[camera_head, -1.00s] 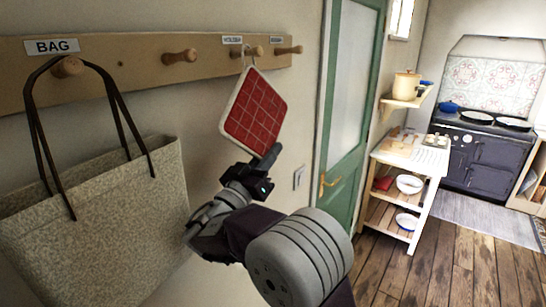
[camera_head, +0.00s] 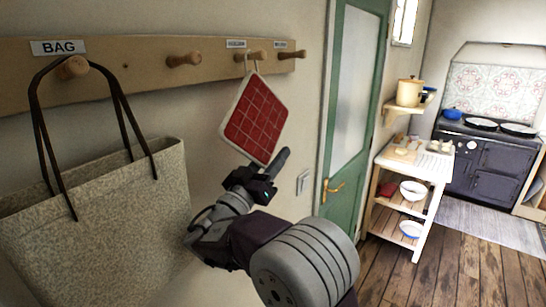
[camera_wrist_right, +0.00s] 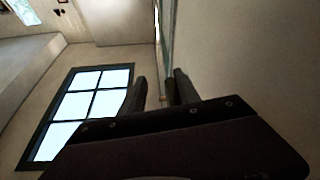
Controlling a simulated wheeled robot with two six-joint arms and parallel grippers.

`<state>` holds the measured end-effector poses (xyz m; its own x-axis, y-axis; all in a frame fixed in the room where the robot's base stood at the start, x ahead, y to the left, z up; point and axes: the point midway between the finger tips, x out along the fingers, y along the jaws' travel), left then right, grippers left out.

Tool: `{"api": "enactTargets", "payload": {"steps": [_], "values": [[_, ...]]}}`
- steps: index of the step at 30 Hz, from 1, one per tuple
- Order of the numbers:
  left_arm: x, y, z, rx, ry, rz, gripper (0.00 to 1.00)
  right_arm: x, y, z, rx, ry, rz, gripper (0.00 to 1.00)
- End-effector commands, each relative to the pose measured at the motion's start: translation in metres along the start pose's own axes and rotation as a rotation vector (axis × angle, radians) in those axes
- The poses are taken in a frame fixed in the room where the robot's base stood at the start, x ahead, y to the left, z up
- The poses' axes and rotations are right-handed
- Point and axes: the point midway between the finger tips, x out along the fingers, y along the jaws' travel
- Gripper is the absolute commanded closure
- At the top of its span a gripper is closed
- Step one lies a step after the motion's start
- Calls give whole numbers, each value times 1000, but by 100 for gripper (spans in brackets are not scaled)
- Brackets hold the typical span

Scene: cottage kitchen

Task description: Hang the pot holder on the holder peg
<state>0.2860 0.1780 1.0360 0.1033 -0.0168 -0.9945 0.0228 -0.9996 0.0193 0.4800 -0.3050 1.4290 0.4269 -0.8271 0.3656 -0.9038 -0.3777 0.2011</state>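The pot holder (camera_head: 255,118) is a red checked square with a pale border. It hangs tilted, its pale loop (camera_head: 253,62) at the holder peg (camera_head: 250,57), a wooden peg on the wall rail. The loop appears to be over the peg, though the contact is small to see. My right gripper (camera_head: 272,168) is just below the pot holder's lower corner. In the right wrist view its two fingers (camera_wrist_right: 160,92) stand apart with nothing between them. The pot holder does not show in that view. My left gripper is out of view.
A beige bag (camera_head: 95,215) hangs by dark straps on the left peg (camera_head: 72,67). Another peg (camera_head: 183,60) is bare, as is the far right one (camera_head: 293,54). A green door (camera_head: 352,110), a wooden shelf cart (camera_head: 415,170) and a dark stove (camera_head: 485,155) stand to the right.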

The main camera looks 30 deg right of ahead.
Motion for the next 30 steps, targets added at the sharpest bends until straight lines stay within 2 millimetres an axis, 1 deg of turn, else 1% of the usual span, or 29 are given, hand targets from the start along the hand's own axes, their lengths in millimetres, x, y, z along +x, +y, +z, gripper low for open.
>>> {"api": "enactTargets", "payload": {"steps": [6,8,11,15,18,20,23,30], "values": [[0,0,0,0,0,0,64,0,0,0,0,0,0,62],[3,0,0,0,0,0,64,-3,-1,1,1,0,-1,62],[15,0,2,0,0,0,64,-20,-2,4,3,2,-4,62],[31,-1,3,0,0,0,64,-50,-2,5,3,1,-5,62],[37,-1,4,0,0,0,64,-65,-2,3,3,1,-3,62],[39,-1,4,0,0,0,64,-71,-1,2,1,0,-3,62],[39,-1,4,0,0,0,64,-76,0,1,1,0,0,62],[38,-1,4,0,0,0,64,-75,0,0,0,0,1,62]]}}
